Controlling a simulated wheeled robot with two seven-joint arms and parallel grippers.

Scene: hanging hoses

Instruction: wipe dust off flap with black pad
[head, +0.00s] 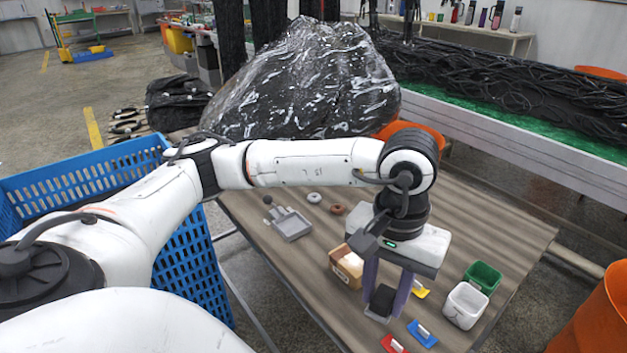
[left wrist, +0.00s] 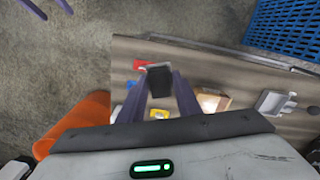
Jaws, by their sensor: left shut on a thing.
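My left gripper (head: 385,294) points down over the wooden table, its two purple fingers shut on a black pad (head: 382,301). The pad also shows between the fingertips in the left wrist view (left wrist: 159,80). A grey plate-like edge (head: 377,318) shows just below the pad; I cannot tell whether it belongs to the pad or lies under it. A grey metal piece with a flat plate and a knobbed lever (head: 290,226) lies at the table's left; it may be the flap. It also shows in the left wrist view (left wrist: 275,103). No dust can be made out. My right gripper is out of view.
A cardboard box (head: 347,267) stands left of the gripper. White (head: 465,305) and green (head: 484,276) bins stand right. Blue (head: 422,334), red (head: 393,344) and yellow (head: 420,290) handled pieces lie nearby. A large black plastic-wrapped bundle (head: 305,80) stands behind, a blue crate (head: 75,185) left.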

